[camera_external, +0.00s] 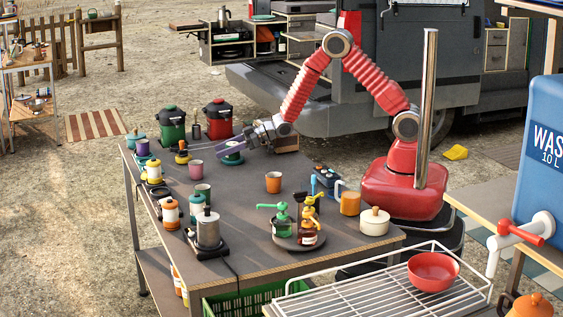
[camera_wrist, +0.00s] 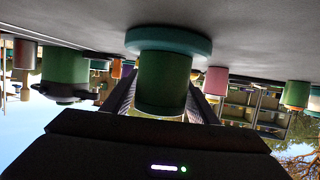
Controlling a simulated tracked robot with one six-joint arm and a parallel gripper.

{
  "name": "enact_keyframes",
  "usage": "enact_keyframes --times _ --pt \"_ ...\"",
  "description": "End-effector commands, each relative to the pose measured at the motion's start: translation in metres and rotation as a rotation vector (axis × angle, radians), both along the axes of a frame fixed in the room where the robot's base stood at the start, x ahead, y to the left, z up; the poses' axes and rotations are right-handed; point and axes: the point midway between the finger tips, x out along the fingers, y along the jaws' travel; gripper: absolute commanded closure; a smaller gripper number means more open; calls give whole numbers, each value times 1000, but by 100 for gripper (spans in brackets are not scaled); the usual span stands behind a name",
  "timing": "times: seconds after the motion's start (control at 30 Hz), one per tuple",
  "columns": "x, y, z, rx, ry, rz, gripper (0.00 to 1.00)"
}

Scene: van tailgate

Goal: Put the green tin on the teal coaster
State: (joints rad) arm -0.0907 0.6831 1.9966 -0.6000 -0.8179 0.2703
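The green tin (camera_wrist: 162,82) is in the middle of the wrist view, which shows the scene upside down. The teal coaster (camera_wrist: 195,44) lies against the tin's base, and the tin looks upright over its middle. Whether the base fully touches is hard to tell. The fingers of my gripper (camera_wrist: 162,95) lie along both sides of the tin and appear shut on it. In the external view, my gripper (camera_external: 232,149) is low over the far part of the table, around the tin (camera_external: 232,157). The coaster (camera_external: 230,162) shows just below, partly hidden.
A dark green pot (camera_external: 171,125) and a red pot (camera_external: 217,119) stand behind. Several jars line the left edge. Pump bottles (camera_external: 307,227) stand at the front. The table's middle is mostly clear.

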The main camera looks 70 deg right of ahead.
Motion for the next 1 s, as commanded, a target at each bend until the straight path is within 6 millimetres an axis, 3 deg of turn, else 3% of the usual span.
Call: enact_keyframes --times 0.13,0.57,1.0 --pt "0 0 0 0 0 0 37" --pt "-5 -4 5 0 -1 -1 37" --pt "-56 -36 27 0 -1 -3 37"
